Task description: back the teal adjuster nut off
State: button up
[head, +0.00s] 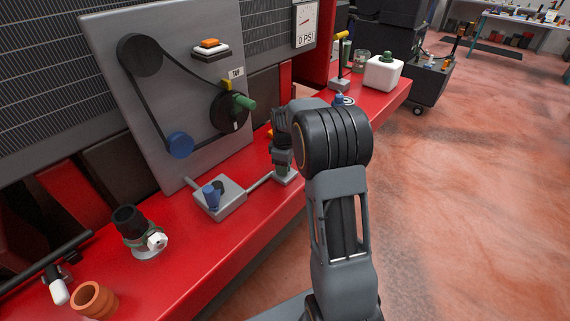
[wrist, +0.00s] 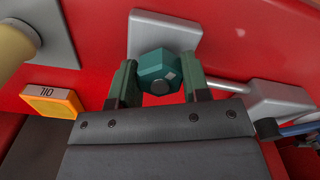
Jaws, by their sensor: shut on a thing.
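In the head view my gripper (head: 283,160) points down over the small grey block (head: 287,177) on the red bench; the nut is hidden there by my gripper and arm.
A rod joins the block to a grey box (head: 222,202) with a blue knob (head: 211,196). Behind stands a grey panel with a belt and pulleys, including a blue pulley (head: 179,145). A white jug (head: 383,74) stands farther along the red bench (head: 190,250).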

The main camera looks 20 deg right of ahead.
jog(key=n, duration=0.4)
jog(key=shift+f, duration=0.25)
jog(key=shift+s+n, duration=0.1)
jog(key=shift+n, duration=2.4)
jog(key=o, duration=0.9)
jog(key=shift+o, duration=0.2)
jog(key=shift+p, duration=0.3)
jog(key=shift+r, duration=0.1)
notch_tip(320, 180, up, 14)
